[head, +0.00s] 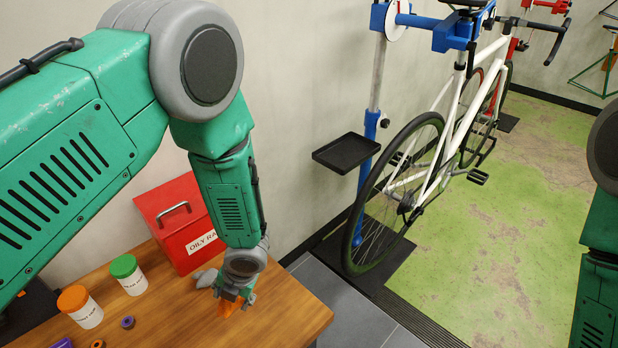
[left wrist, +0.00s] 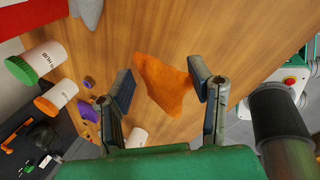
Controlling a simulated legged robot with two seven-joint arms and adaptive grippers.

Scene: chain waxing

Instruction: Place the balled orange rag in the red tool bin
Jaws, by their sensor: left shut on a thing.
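The balled orange rag (head: 229,307) is at the wooden bench's right part, and it also shows between the fingers in the left wrist view (left wrist: 165,86). My left gripper (head: 234,293) points down at the bench and is shut on the rag; its fingers flank the rag in the wrist view (left wrist: 162,78). Whether the rag touches the bench is hard to tell. The red tool bin (head: 165,211), with a handle and a partly hidden "OILY RA" label, stands against the wall behind the gripper. My right arm shows at the right edge, its gripper out of view.
A grey rag (head: 206,277) lies between the gripper and the bin. An orange-lidded jar (head: 88,315), a green-lidded jar (head: 131,283) and small rings (head: 127,322) stand left. The bench (head: 285,318) is bare at its right end. A bike stands beyond.

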